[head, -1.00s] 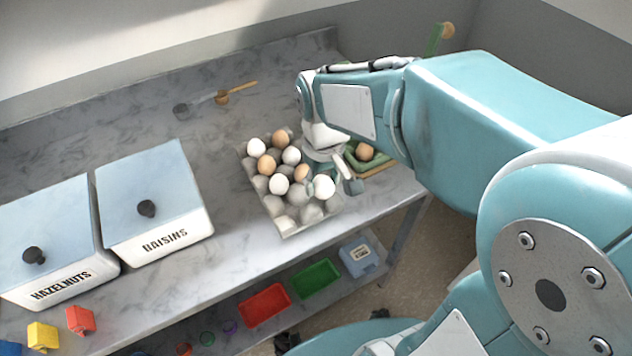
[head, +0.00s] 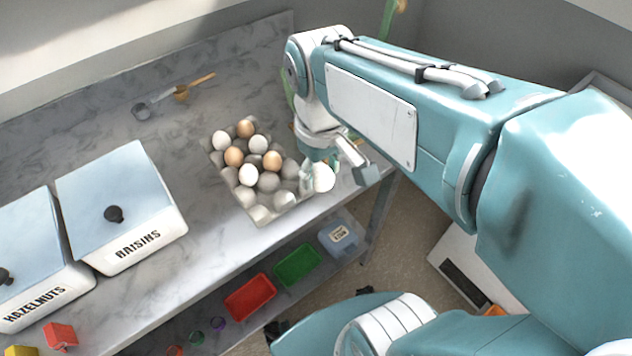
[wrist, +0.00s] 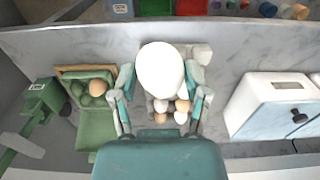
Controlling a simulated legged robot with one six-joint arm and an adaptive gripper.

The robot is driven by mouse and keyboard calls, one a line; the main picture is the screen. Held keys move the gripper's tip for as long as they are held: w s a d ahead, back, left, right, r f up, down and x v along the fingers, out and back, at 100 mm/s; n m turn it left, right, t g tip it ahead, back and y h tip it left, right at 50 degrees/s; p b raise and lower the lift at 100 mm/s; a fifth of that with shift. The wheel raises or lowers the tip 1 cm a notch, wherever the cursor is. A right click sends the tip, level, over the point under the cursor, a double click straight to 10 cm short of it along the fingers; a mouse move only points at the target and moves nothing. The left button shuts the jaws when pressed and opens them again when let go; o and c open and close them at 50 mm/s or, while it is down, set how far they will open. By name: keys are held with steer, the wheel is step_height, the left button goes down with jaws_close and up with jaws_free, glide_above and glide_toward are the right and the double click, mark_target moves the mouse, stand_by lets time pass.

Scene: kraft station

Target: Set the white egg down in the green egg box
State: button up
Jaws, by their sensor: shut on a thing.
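The white egg (head: 323,178) is held in my gripper (head: 314,178), raised above the counter by the right edge of the grey egg tray. In the wrist view the egg (wrist: 160,70) sits large between the two fingers of my gripper (wrist: 160,84). The green egg box (wrist: 92,128) shows left of the gripper in the wrist view, its lid open and one brown egg (wrist: 97,87) in its cups. In the head view my arm hides most of that box.
The grey egg tray (head: 240,204) holds several white and brown eggs. The raisins box (head: 150,240) and hazelnuts box (head: 35,310) stand at the left. Scoops (head: 182,94) lie at the back. Red (head: 250,297) and green (head: 298,265) bins sit on the lower shelf.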

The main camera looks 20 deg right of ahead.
steer(key=w+d+f, duration=0.2)
steer(key=w+d, duration=0.3)
steer(key=w, duration=0.4)
steer(key=w+d+f, duration=0.2)
steer(key=w+d, duration=0.3)
steer(key=w, duration=0.4)
steer(key=w+d+f, duration=0.3)
steer(key=w+d, duration=0.1)
steer(key=w, duration=0.6)
steer(key=shift+d, duration=0.4)
steer(key=shift+f, duration=0.2)
steer(key=shift+f, duration=0.7)
steer(key=shift+f, duration=2.4)
stand_by(1.1)
steer(key=o, duration=0.8)
